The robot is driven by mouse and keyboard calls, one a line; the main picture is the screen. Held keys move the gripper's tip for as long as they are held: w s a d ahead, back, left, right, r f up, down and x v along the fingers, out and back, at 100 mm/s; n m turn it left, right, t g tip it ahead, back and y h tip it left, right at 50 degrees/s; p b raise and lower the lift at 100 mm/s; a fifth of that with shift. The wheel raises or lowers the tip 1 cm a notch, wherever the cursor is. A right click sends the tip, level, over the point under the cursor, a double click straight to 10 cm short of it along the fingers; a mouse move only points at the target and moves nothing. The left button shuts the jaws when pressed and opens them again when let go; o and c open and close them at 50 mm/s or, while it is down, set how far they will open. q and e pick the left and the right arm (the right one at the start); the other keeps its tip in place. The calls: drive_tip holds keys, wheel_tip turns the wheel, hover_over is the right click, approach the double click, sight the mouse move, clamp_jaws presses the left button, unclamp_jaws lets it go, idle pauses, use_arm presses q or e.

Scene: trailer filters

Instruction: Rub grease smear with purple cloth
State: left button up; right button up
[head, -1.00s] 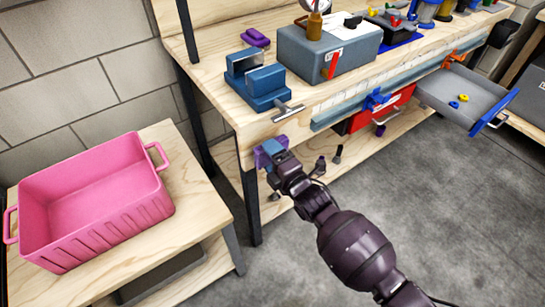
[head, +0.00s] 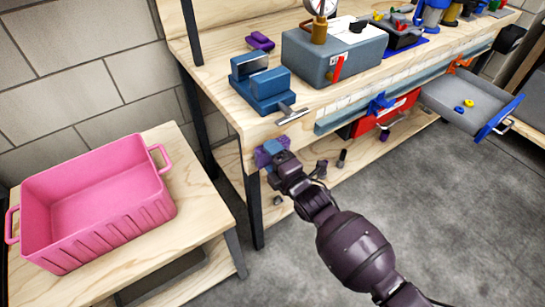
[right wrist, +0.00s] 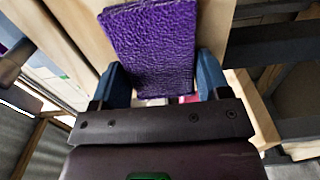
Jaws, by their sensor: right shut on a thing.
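My right gripper (head: 273,148) is at the front edge of the workbench, below the blue vise. It is shut on a purple cloth (head: 262,158), which shows beside the blue fingers. In the right wrist view the textured purple cloth (right wrist: 152,45) sticks out flat between the two blue fingers (right wrist: 162,85). It lies in front of pale wood there; I cannot tell whether it touches the wood. I cannot make out a grease smear; the cloth and gripper hide part of the bench edge. My left gripper is not in view.
The blue vise (head: 262,85) with its handle (head: 293,116) stands just above my gripper. A grey box (head: 325,58) and a purple object (head: 259,41) are on the bench (head: 222,75). An open drawer (head: 460,95) juts out right. A pink crate (head: 95,200) stands left.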

drive_tip(key=shift+w+d, duration=0.6)
drive_tip(key=shift+d, duration=0.25)
drive_tip(key=shift+w+d, duration=0.65)
drive_tip(key=shift+d, duration=0.25)
drive_tip(key=shift+w+d, duration=0.6)
drive_tip(key=shift+d, duration=0.25)
drive_tip(key=shift+w+d+r, duration=0.1)
drive_tip(key=shift+w+d, duration=0.25)
drive_tip(key=shift+d, duration=0.05)
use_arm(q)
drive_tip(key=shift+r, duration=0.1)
use_arm(e)
drive_tip(key=shift+s, duration=0.1)
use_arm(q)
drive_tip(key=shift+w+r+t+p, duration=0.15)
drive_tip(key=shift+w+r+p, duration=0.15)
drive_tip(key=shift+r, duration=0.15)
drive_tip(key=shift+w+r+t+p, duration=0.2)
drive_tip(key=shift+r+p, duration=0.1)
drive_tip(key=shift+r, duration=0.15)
use_arm(e)
drive_tip(key=s+a, duration=0.4)
drive_tip(key=a, duration=0.2)
drive_tip(key=shift+s+a, duration=0.15)
